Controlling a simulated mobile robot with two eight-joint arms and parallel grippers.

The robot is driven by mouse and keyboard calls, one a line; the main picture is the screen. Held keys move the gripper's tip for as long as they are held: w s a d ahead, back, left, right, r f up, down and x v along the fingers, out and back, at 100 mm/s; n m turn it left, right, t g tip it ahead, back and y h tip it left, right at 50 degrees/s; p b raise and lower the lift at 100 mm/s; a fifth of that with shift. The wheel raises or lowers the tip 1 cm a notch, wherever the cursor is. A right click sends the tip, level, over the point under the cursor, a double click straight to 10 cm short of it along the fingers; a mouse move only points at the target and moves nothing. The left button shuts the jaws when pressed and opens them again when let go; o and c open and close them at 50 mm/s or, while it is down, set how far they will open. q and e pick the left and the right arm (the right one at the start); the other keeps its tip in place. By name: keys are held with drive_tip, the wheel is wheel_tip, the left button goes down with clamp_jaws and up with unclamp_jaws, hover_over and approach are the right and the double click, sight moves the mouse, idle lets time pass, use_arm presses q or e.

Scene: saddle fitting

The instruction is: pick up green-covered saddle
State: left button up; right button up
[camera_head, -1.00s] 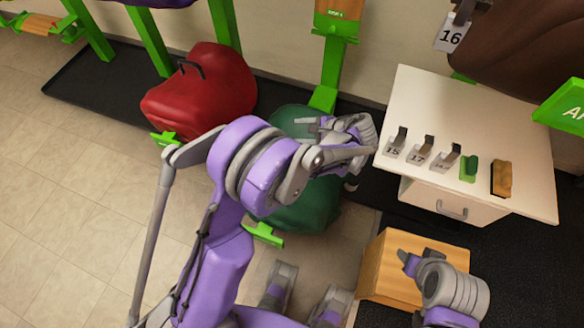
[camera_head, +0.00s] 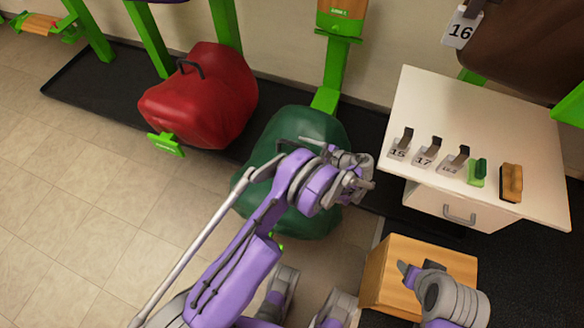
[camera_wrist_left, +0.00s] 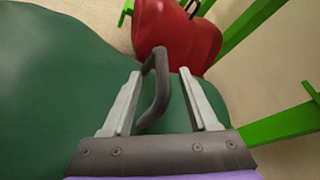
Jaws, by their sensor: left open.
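The green-covered saddle (camera_head: 290,125) sits low on its stand in the middle of the head view, partly hidden by my left arm. My left gripper (camera_head: 312,146) is over the upper part of the cover. In the left wrist view, the green cover (camera_wrist_left: 60,90) fills the left and middle. A dark handle (camera_wrist_left: 161,92) rises from it between the two fingers of my left gripper (camera_wrist_left: 159,76), which are open and apart. My right gripper (camera_head: 406,270) is at the lower right in front of a wooden box; its jaws are not clear.
A red-covered saddle (camera_head: 205,100) rests to the left, and shows behind the fingers in the left wrist view (camera_wrist_left: 180,38). A white cabinet (camera_head: 430,105) with number tags and brushes stands right. A wooden box (camera_head: 385,275) is below it. Green posts (camera_head: 335,75) rise behind.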

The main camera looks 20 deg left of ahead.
sight(293, 142)
use_arm(q)
drive_tip(key=x, duration=0.5)
drive_tip(key=shift+w+f, duration=0.15)
drive_tip(key=shift+w, duration=0.1)
clamp_jaws()
idle(1.0)
